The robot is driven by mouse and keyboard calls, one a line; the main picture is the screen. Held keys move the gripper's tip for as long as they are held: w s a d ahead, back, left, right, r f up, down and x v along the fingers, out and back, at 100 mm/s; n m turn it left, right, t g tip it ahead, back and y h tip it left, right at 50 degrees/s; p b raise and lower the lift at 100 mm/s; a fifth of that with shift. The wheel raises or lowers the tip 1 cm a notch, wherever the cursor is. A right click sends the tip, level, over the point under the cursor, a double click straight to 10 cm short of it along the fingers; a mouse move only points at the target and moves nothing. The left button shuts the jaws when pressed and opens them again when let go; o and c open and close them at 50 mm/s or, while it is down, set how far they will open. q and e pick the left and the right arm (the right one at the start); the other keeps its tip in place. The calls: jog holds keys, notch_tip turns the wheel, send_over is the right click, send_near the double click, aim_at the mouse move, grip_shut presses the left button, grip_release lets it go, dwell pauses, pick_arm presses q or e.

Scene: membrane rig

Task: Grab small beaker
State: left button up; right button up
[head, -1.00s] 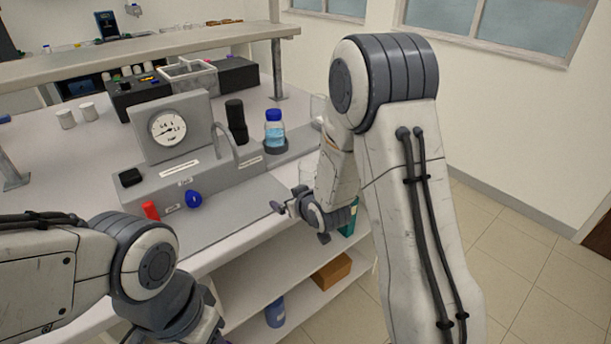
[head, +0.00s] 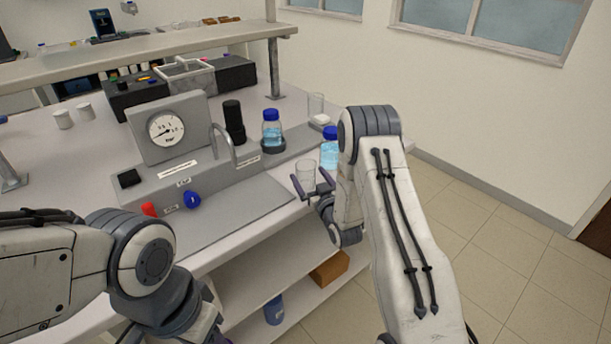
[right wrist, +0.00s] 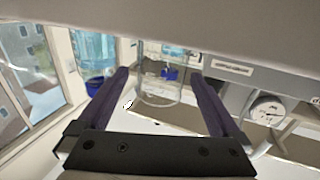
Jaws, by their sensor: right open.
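The small clear glass beaker (head: 305,170) stands upright near the front right of the bench, beside the grey rig base. My right gripper (head: 311,181) is open at the beaker, its two purple fingers spread on either side of the glass in the head view. In the right wrist view the beaker (right wrist: 158,88) shows between the open fingers (right wrist: 159,76), with a gap to each side. Whether a finger touches the glass cannot be told. My left arm shows at the lower left of the head view, but its fingers do not show.
A bottle of blue liquid (head: 330,153) stands just behind my right wrist. Another blue-capped bottle (head: 271,130) sits on the rig near the black cylinder (head: 234,122) and curved pipe. A taller glass (head: 316,106) stands farther back. The grey plate (head: 235,212) in front is clear.

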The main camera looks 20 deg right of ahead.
aim_at(303, 165)
jog(key=w, duration=0.1)
jog(key=w+p, duration=0.1)
jog(key=w, duration=0.2)
jog(key=shift+w+a+r+p, duration=0.15)
jog(key=shift+w+r+p, duration=0.1)
jog(key=shift+p, duration=0.15)
jog(key=shift+w+f, duration=0.1)
jog(key=shift+w, duration=0.2)
jog(key=c, duration=1.3)
